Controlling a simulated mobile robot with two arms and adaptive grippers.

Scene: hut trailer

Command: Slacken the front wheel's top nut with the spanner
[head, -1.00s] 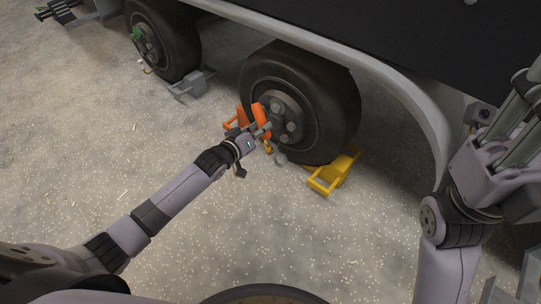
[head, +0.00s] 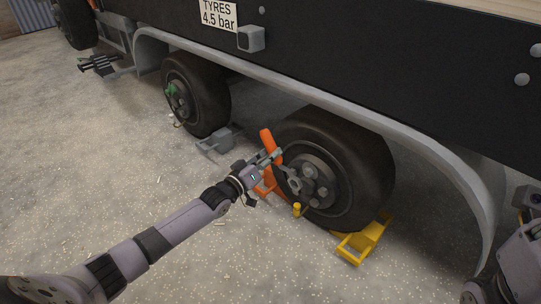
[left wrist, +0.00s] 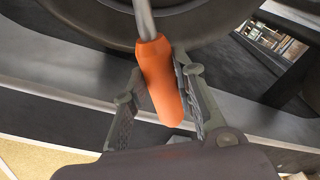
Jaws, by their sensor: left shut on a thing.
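The nearer wheel (head: 375,165) has a grey hub with several nuts, the top one (head: 309,169) at the upper part of the ring. My left gripper (head: 270,158) is at the left of this hub, shut on the orange handle of the spanner (head: 267,139). The handle stands up and tilts a little. The orange handle (left wrist: 160,85) is between the fingers (left wrist: 163,95) in the left wrist view, with its grey shaft running up out of frame. A grey jaw-like end shows left of the hub; I cannot tell whether it is seated on a nut.
A yellow chock (head: 362,241) lies under the wheel's right side, and a grey chock (head: 217,142) lies behind. A second wheel (head: 208,90) with a green piece on its hub stands further back. The fender (head: 425,145) arches above.

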